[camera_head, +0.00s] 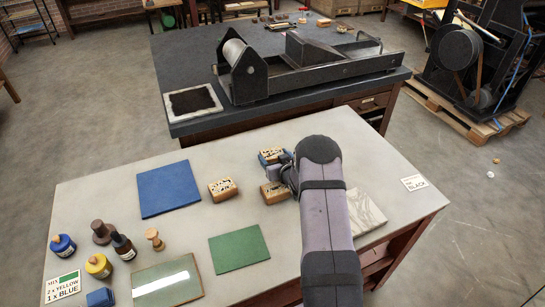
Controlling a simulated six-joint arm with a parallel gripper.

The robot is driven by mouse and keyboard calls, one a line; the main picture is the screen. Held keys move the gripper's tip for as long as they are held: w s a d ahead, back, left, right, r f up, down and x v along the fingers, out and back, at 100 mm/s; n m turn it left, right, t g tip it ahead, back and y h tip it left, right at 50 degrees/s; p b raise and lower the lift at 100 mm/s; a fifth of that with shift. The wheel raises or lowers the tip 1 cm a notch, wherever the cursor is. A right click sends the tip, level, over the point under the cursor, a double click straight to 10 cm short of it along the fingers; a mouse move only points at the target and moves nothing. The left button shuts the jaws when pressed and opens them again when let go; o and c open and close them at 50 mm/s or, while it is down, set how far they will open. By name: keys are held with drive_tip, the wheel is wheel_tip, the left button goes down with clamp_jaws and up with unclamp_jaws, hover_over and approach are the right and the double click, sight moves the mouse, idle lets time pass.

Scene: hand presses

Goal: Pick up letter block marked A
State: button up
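Three small tan letter blocks with dark markings on their faces are near the middle of the pale table (115,215). One block (222,189) stands alone to the left. A second block (274,193) is just below my gripper (276,166). A third block (270,154) is at the gripper's far side, partly covered by it. The letters are too small to read, so I cannot tell which block is marked A. My gripper reaches left from the arm's end, low among the two right blocks. Its fingers are mostly hidden, and I cannot tell if they touch a block.
A blue sheet (168,189) and a green sheet (239,249) lie on the table. A glass plate (167,282) lies in front. A press (300,70) stands on the dark table behind.

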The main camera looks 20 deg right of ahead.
sight(274, 156)
drive_tip(key=shift+c, duration=0.6)
drive_tip(key=shift+r, duration=0.1)
drive_tip(key=shift+r+b, duration=1)
drive_tip(key=shift+r, duration=3.9)
